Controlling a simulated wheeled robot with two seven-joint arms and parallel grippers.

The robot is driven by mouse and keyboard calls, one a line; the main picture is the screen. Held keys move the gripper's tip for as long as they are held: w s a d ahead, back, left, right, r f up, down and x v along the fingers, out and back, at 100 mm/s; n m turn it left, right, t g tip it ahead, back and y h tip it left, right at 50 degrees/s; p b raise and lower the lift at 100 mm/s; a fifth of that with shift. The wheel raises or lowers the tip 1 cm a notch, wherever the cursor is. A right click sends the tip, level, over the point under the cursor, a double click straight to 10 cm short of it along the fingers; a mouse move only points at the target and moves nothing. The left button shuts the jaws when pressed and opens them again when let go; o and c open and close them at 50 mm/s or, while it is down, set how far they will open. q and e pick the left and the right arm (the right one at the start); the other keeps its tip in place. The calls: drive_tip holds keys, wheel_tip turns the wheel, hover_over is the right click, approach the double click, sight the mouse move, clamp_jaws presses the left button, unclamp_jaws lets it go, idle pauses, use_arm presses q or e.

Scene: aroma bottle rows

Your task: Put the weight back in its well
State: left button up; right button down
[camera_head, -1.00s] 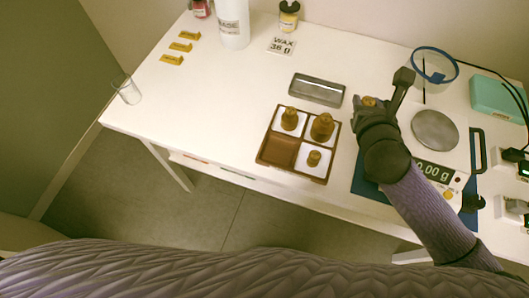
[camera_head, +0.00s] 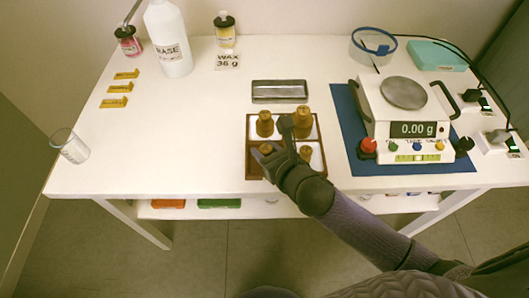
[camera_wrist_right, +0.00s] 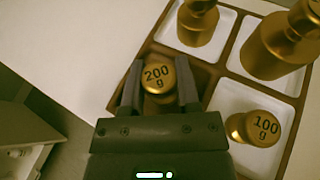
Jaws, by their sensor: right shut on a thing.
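The brass 200 g weight (camera_wrist_right: 157,78) is between the fingers of my right gripper (camera_wrist_right: 158,88) in the right wrist view. In the head view the right gripper (camera_head: 275,145) is over the near-left well of the brown tray (camera_head: 249,135), shut on this weight. The well's bare brown floor (camera_wrist_right: 205,76) shows beside the weight. I cannot tell whether the weight's base touches the floor; the gripper hides its lower part. My left gripper is not in view.
Other brass weights stand in the tray's wells: far left (camera_head: 265,123), far right (camera_head: 301,118), and the 100 g weight (camera_wrist_right: 256,128) near right. A grey metal case (camera_head: 279,91) lies behind the tray. The scale (camera_head: 404,93), right, reads 0.00 g.

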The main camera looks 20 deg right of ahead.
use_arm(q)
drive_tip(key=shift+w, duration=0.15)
use_arm(e)
drive_tip(key=shift+c, duration=1.6)
unclamp_jaws()
drive_tip(key=shift+s+d+r, duration=0.1)
drive_tip(key=shift+s+r, duration=0.15)
drive_tip(key=shift+r, duration=0.05)
use_arm(q)
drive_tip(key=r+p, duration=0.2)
drive_tip(key=p, duration=0.1)
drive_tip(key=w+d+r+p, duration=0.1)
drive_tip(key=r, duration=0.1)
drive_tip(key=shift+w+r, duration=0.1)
use_arm(e)
drive_tip(key=v, duration=1.1)
drive_tip(key=shift+s, duration=0.25)
drive_tip(key=shift+d, duration=0.1)
